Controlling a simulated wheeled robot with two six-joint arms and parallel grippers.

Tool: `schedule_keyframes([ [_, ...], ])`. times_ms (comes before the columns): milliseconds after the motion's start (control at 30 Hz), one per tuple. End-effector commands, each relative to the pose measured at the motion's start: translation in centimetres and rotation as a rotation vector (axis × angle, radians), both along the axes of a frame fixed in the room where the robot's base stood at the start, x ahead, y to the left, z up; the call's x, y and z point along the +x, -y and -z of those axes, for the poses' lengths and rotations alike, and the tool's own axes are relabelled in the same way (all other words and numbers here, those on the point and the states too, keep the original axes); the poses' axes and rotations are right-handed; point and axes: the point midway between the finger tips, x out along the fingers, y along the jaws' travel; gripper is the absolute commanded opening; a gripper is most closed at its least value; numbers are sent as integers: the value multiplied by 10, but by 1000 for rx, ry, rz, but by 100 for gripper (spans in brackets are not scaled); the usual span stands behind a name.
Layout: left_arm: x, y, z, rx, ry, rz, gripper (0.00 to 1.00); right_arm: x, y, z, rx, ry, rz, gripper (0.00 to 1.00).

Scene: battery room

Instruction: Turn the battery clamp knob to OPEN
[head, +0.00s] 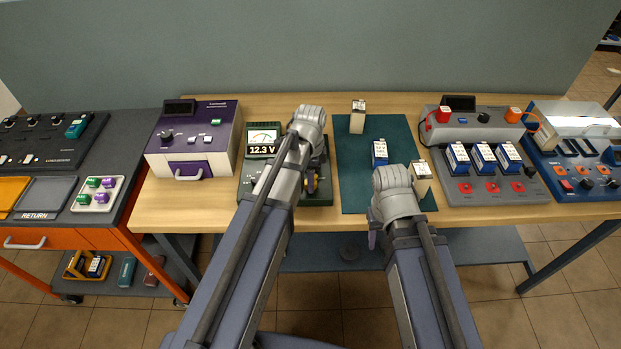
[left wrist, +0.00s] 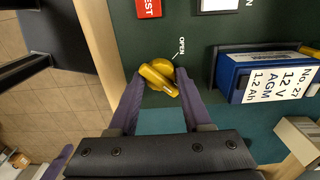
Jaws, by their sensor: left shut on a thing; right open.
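The yellow clamp knob (left wrist: 158,78) sits on the dark green tester panel in the left wrist view, with the word OPEN (left wrist: 181,46) and a short tick printed just above right of it. The knob's bar slants down to the right and does not line up with that tick. My left gripper (left wrist: 156,98) is shut on the knob, one finger on each side. In the head view, my left arm hides much of the tester (head: 262,140), which reads 12.3 V. A blue 12 V battery (left wrist: 265,75) lies beside the knob. My right gripper (head: 374,238) is open and apart from things.
A green mat (head: 355,185) right of the tester bears a blue battery (head: 379,152) and pale boxes (head: 357,118). A grey charger (head: 470,128) with several batteries stands further right. A purple-and-white device (head: 195,135) stands left. Bare wood shows at the table's front left.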

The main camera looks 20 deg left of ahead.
Motion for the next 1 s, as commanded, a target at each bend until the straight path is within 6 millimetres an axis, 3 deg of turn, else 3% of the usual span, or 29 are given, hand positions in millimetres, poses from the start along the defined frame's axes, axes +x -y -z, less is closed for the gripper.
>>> schedule_keyframes([
  [367, 0, 0, 0, 0, 0, -173, 0, 0, 0, 0, 0, 0, 0, 50],
  [1000, 0, 0, 0, 0, 0, -776, 0, 0, 0, 0, 0, 0, 0, 50],
])
